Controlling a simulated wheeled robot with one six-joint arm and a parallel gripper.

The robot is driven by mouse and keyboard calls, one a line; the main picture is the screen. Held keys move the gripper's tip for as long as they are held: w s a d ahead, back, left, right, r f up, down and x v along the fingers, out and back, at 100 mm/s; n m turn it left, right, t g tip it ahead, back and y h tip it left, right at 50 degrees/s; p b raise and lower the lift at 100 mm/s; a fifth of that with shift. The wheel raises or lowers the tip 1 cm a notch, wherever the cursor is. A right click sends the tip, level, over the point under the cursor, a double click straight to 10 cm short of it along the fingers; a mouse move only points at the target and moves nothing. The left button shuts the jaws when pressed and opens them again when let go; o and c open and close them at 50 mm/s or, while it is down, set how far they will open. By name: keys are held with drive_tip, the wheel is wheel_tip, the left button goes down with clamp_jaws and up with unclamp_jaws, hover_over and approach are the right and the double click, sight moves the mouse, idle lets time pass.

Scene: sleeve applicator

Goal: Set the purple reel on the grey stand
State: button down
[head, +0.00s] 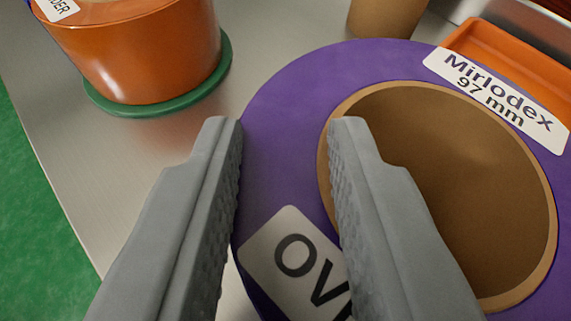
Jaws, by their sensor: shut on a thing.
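The purple reel (285,170) fills the middle and right of the head view. It has a wide brown core opening, a white label reading "Mirlodex 97 mm" and another label starting "OV", partly covered by a finger. My gripper (288,125) is shut on the reel's ring wall. Its left finger is at the outer left edge and its right finger is over the core opening. The reel's underside is hidden, so I cannot tell whether it touches anything below. I cannot make out a grey stand in this view.
An orange container (150,50) on a green round base (222,75) stands at the upper left on a metal table (60,110). A brown cylinder (385,18) stands at the back. An orange tray (510,50) lies at the upper right, partly behind the reel. Green floor shows at left.

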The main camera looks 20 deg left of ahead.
drive_tip(key=shift+f, duration=0.55)
drive_tip(key=c, duration=1.2)
unclamp_jaws()
drive_tip(key=shift+f, duration=0.15)
drive_tip(key=shift+o, duration=0.2)
drive_tip(key=v, duration=1.2)
drive_tip(key=shift+s+d, duration=0.1)
